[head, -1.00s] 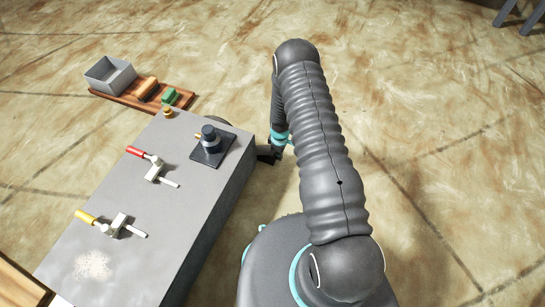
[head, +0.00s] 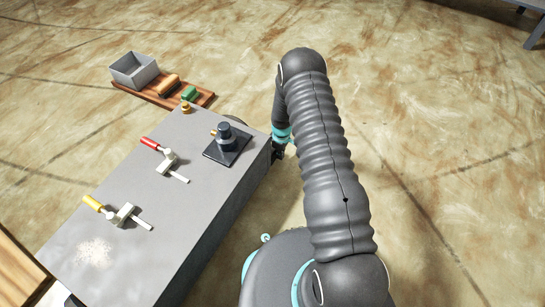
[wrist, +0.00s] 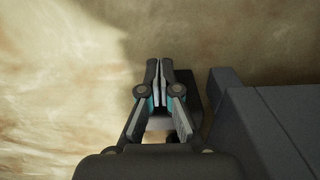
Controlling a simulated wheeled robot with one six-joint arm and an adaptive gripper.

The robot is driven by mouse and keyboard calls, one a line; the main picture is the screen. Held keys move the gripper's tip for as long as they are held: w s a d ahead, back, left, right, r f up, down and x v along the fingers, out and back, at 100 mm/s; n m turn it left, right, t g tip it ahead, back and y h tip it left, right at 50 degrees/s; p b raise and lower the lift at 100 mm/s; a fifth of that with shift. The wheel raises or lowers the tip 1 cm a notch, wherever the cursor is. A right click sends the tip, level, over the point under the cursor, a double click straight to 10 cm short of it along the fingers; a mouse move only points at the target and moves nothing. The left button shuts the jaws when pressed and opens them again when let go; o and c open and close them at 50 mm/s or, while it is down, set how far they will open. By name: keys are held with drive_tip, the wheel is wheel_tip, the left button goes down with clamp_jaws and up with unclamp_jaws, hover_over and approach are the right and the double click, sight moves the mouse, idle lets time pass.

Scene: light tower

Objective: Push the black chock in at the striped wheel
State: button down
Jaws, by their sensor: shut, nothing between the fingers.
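My gripper (wrist: 158,68) is shut and empty in the wrist view, with its fingertips pointing up the picture above the tan floor. In the head view my gripper (head: 278,154) is small and partly hidden, low beside the right side of the grey cabinet. A dark shape (wrist: 189,88) shows just behind and right of the fingers in the wrist view; I cannot tell whether it is the black chock. No stripes can be made out.
The grey cabinet (head: 190,210) carries a red-handled clamp (head: 168,160), a yellow-handled clamp (head: 120,212) and a dark cylinder on a plate (head: 226,140). A dark grey block (wrist: 265,125) lies close right of my gripper. A wooden board (head: 150,92) holds a grey bin (head: 134,70). Floor at right is open.

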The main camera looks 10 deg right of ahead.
drive_tip(key=shift+a, duration=0.2)
drive_tip(key=shift+s+d, duration=0.1)
drive_tip(key=shift+s, duration=0.1)
drive_tip(key=s+d, duration=0.1)
drive_tip(key=d, duration=0.1)
drive_tip(key=s+d, duration=0.1)
drive_tip(key=shift+s+d, duration=0.2)
drive_tip(key=shift+d, duration=0.2)
wheel_tip(320, 180, up, 10)
drive_tip(key=shift+a+p, duration=0.15)
drive_tip(key=shift+p, duration=0.3)
drive_tip(key=shift+w, duration=0.1)
